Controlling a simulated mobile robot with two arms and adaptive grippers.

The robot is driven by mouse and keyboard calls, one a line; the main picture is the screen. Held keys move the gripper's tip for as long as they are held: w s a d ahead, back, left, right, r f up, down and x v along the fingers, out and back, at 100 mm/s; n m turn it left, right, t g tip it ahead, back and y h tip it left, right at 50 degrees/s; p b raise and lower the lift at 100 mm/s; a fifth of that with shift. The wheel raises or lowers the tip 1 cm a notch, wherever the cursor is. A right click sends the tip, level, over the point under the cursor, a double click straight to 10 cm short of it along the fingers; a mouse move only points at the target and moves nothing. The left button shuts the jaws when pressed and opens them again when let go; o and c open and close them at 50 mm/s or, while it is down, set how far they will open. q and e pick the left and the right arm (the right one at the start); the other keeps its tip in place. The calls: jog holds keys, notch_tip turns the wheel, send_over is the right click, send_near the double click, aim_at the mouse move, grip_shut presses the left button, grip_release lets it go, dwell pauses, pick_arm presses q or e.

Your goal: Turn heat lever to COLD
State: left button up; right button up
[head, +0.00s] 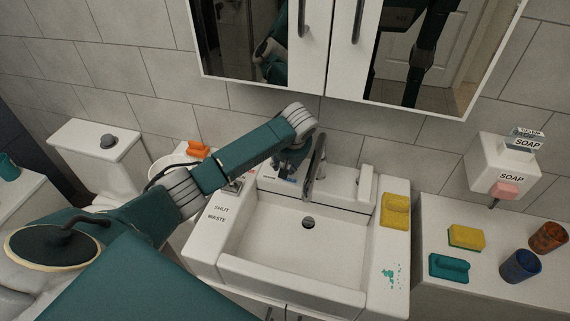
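The white sink (284,244) stands in the middle of the head view. Its grey curved faucet (316,168) rises from the back ledge. My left arm reaches in from the left, and my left gripper (289,166) points down at the back ledge, just left of the faucet. A small blue and red marking shows below the gripper. The heat lever cannot be made out; the gripper and wrist cover that part of the ledge. Whether the gripper touches anything, and whether its fingers are open, cannot be told. My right gripper is out of view.
SHUT and WASTE labels (219,213) sit on the sink's left rim. The mirrored cabinet (345,50) hangs above. Sponges and two cups (519,267) stand on the right counter. A soap dispenser (500,168) is on the wall.

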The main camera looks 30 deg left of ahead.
pick_arm(q)
jog(key=v, duration=1.2)
jog(key=shift+w, duration=0.1)
jog(key=shift+a, duration=0.1)
jog(key=shift+c, duration=0.4)
